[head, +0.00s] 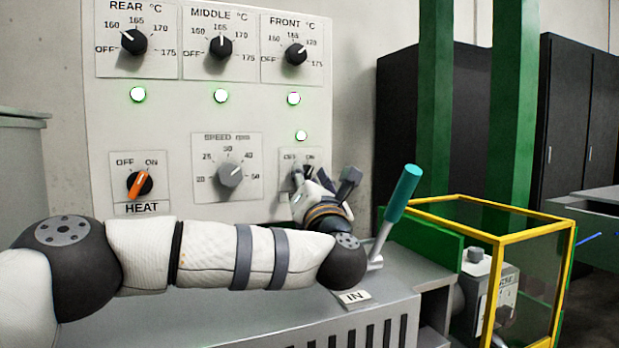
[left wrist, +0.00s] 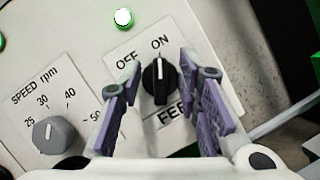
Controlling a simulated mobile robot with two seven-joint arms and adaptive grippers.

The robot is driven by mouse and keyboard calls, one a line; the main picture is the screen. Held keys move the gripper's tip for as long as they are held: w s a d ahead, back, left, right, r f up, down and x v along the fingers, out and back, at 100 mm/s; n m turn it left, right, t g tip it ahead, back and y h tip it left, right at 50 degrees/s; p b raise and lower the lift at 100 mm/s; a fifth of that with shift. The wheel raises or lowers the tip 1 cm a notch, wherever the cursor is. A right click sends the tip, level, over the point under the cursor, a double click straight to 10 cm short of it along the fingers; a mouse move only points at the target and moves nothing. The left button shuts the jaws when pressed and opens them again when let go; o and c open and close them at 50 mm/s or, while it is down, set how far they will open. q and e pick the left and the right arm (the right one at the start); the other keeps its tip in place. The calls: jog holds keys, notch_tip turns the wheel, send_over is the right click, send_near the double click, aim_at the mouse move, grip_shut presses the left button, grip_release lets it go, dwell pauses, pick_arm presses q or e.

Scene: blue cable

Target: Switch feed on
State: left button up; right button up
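The FEED switch is a black knob (left wrist: 160,82) with a white pointer line, on a white plate (left wrist: 122,80) marked OFF and ON. Its pointer is turned to the ON label. In the head view its plate (head: 288,157) shows, but the knob is largely hidden by my left gripper (head: 324,180). In the left wrist view my left gripper (left wrist: 165,115) is open, with one purple-padded finger on each side of the knob. Gaps show between the pads and the knob. My right gripper is not in view.
A grey speed knob (head: 231,175) and an orange HEAT knob (head: 138,184), turned to ON, sit left of FEED. The lamp above FEED (head: 301,135) is lit green. A teal-handled lever (head: 402,195) stands close right of my gripper, before a yellow-framed guard (head: 499,241).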

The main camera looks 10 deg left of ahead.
pick_arm(q)
jog(key=v, duration=1.2)
dwell(0.5)
